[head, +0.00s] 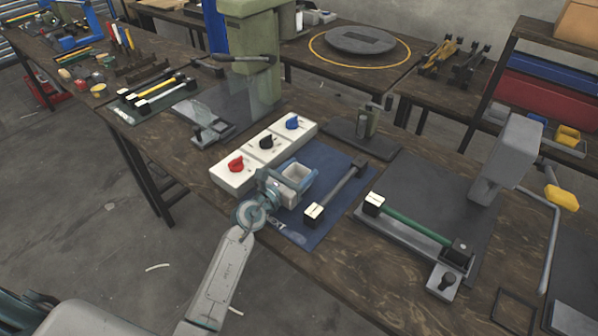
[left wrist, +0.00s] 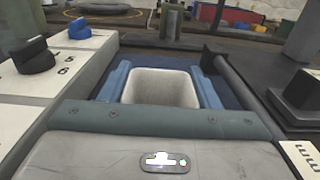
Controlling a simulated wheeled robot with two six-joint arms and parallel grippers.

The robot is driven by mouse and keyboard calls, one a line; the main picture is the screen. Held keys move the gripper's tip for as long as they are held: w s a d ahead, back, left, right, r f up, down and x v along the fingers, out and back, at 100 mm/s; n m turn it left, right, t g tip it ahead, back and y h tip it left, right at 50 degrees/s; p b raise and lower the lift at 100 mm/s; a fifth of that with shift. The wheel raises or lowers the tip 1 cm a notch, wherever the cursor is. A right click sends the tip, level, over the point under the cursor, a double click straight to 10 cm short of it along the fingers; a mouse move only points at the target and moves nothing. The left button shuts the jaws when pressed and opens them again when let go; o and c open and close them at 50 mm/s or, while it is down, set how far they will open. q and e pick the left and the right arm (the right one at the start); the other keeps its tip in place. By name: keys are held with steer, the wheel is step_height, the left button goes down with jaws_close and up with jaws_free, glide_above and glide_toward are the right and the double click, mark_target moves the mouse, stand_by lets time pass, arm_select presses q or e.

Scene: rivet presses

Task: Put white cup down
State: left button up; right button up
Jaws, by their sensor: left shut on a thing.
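My left gripper (head: 294,182) is shut on the white cup (head: 297,171), over the blue mat (head: 331,160). In the left wrist view the cup (left wrist: 162,87) sits upright between the two blue fingers (left wrist: 160,92), its open rim facing up. I cannot tell whether its base touches the mat; the gripper hides its lower part. My right gripper is not in view.
White boxes with red (head: 236,163), black (head: 267,141) and blue (head: 292,122) knobs stand just left of the cup. A dark bar with a white end block (head: 314,211) lies right of it on the mat. A green-rod fixture (head: 415,233) and press (head: 507,160) stand farther right.

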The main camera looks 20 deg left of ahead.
arm_select(q)
steer(key=shift+f, duration=0.15)
steer(key=o, duration=1)
